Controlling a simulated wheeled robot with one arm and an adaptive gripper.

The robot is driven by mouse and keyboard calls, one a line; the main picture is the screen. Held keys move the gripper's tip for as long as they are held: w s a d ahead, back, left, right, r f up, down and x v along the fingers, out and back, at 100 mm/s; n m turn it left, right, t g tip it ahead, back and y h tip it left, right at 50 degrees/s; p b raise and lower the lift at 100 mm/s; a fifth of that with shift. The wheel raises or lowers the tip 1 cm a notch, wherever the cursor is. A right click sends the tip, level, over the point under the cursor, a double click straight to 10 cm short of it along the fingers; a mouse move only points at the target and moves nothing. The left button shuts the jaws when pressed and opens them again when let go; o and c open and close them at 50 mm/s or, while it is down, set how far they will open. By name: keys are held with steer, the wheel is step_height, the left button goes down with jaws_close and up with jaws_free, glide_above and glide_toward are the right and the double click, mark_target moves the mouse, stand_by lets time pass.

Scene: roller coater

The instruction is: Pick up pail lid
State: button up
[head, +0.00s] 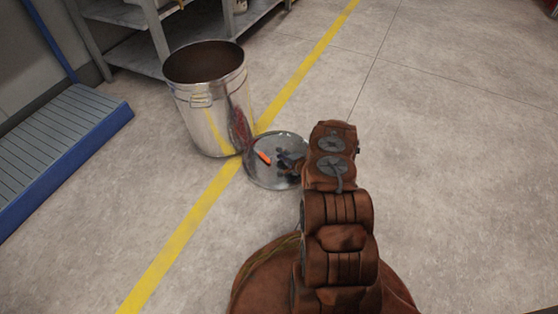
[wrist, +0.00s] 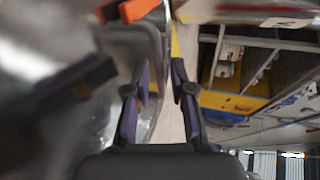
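The pail lid (head: 262,176) is a round, shiny metal disc on the floor, against the foot of the open metal pail (head: 208,128). An orange handle (head: 263,157) shows on its top. My arm hides its right side. Dark shapes over the lid look like my gripper or its reflection; I cannot tell which. In the wrist view, my gripper (wrist: 160,82) is open, its two fingers apart. A curved grey edge shows between the fingers; contact is unclear.
A yellow floor line (head: 190,225) runs past the pail and lid. A grey shelf (head: 135,52) stands behind the pail. A blue-edged step (head: 60,150) is at the left. The floor to the right is clear.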

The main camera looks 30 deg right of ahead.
steer(key=x, duration=0.2)
steer(key=shift+w+f+b, duration=0.15)
steer(key=shift+w+b, duration=0.05)
steer(key=shift+b, duration=0.15)
jaws_close()
